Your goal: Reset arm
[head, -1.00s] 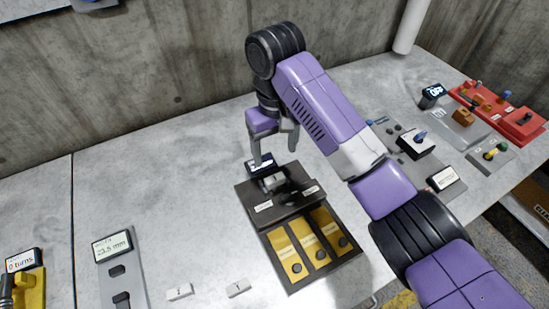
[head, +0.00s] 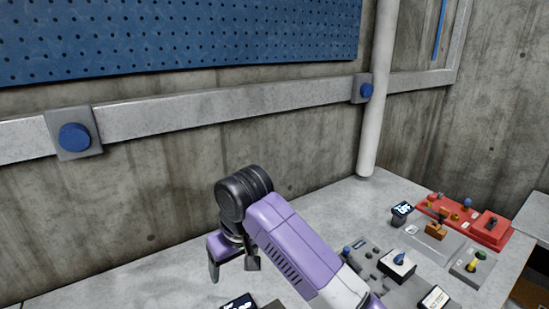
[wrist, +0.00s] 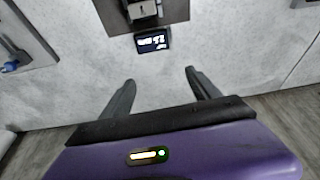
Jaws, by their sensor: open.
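My gripper (head: 232,272) is open and empty in the head view, above the grey bench and close to the concrete wall. In the wrist view its two fingers (wrist: 160,88) are spread apart with only bare bench between them. A small black display (wrist: 152,41) lies just beyond the fingertips in the wrist view. It also shows at the bottom edge of the head view (head: 238,302). Part of the dark panel with a grey knob block (wrist: 143,10) is at the top of the wrist view. My purple arm reaches in from the lower right.
A grey control panel with a blue knob (head: 398,258) sits right of my arm. A red panel (head: 463,218) stands further right. Two blue buttons (head: 74,137) (head: 366,90) are on the wall rail, below a blue pegboard (head: 180,38). A white pipe (head: 378,100) runs down the wall.

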